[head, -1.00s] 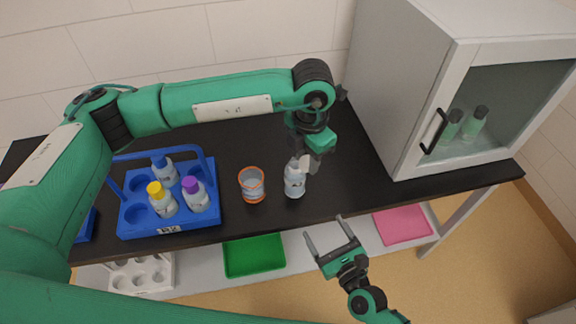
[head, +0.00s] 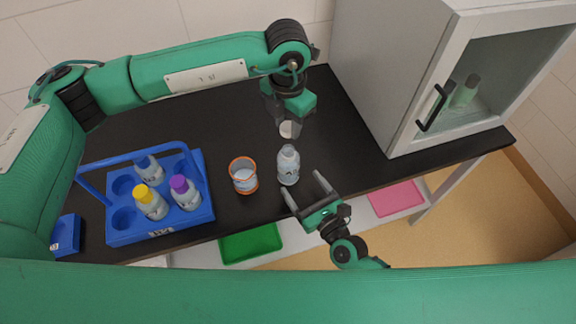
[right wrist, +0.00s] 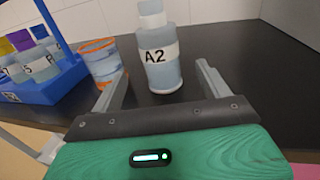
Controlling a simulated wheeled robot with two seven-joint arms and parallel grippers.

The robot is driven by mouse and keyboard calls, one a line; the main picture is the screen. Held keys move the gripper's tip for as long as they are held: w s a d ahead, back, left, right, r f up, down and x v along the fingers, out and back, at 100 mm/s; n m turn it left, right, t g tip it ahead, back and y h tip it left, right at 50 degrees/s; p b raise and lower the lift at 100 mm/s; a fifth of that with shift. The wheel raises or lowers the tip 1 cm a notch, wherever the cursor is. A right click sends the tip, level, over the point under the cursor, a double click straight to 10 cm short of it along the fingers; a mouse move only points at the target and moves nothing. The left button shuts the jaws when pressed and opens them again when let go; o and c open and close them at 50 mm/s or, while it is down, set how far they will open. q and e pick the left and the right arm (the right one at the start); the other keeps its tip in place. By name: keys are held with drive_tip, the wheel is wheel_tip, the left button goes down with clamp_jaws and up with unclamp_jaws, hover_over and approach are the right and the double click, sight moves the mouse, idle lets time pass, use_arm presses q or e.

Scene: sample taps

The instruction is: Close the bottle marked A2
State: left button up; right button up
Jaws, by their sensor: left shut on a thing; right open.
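The bottle marked A2 (head: 288,168) stands upright on the black bench, clear-grey with a white label. Its label reads A2 in the right wrist view (right wrist: 161,74). Its narrow neck is bare of a coloured cap. My left gripper (head: 289,124) is above and behind the bottle, shut on a small white cap (head: 289,130), apart from the neck. My right gripper (head: 305,189) is open, low at the bench's front edge, its fingers pointing at the bottle. In the right wrist view its fingers (right wrist: 162,88) lie either side of the bottle's base, short of it.
An orange-rimmed beaker (head: 243,185) stands just left of the bottle. Further left, a blue rack (head: 160,236) holds several bottles, including yellow-capped and purple-capped ones. A glass-fronted cabinet (head: 398,110) stands at right. Green (head: 250,249) and pink (head: 396,198) trays lie below the bench.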

drive_tip(key=x, duration=1)
drive_tip(key=shift+r, duration=0.1)
drive_tip(key=c, duration=1.5)
use_arm(q)
hover_over(288, 149)
drive_tip(key=shift+f, duration=2.5)
drive_tip(key=shift+s, duration=0.1)
drive_tip(key=shift+f, duration=0.85)
drive_tip(key=shift+f, duration=0.55)
use_arm(e)
drive_tip(key=shift+s, duration=0.1)
